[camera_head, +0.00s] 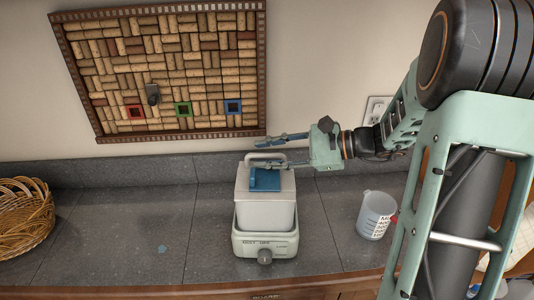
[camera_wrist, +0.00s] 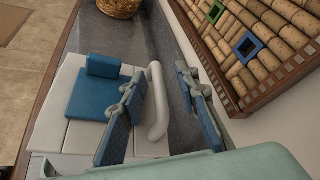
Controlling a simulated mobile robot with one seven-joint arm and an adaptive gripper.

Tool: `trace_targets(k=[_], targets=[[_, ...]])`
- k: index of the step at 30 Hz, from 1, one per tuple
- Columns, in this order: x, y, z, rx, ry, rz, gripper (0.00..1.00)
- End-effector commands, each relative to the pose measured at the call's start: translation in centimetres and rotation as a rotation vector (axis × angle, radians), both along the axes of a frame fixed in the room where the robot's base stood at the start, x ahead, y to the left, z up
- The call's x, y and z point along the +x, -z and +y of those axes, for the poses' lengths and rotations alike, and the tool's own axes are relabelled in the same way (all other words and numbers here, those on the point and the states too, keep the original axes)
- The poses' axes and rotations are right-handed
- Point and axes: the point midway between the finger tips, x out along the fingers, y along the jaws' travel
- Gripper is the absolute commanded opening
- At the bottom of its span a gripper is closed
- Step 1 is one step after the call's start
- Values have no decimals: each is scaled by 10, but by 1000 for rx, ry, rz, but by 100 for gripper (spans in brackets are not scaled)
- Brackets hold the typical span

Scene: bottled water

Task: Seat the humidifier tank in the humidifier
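The humidifier base (camera_head: 265,245) is a pale grey unit with a dark front knob, standing on the counter. The white humidifier tank (camera_head: 265,210), with a blue piece on top and a looped handle (camera_head: 265,156), stands upright in the base. I cannot tell if it is fully down. My gripper (camera_head: 260,150) reaches in from the right at handle height. In the wrist view my gripper (camera_wrist: 158,77) is open, with the handle (camera_wrist: 157,100) between its two blue-padded fingers and a gap at least on the right side. The blue piece (camera_wrist: 88,98) is left of the fingers.
A cork board (camera_head: 165,70) hangs on the wall behind. A wicker basket (camera_head: 24,215) stands at the far left and a measuring cup (camera_head: 376,214) to the right.

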Motion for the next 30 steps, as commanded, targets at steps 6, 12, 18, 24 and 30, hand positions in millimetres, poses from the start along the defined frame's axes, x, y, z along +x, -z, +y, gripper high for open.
trace_targets(k=[6, 12, 18, 24, 30], targets=[[-1, 3, -2, -5, 0, 4, 30], [-7, -6, -24, -4, 5, 2, 30], [-21, -21, -63, -3, 4, -1, 30], [-32, -32, -94, -1, 4, 0, 30], [-37, -37, -107, -1, 1, 1, 30]])
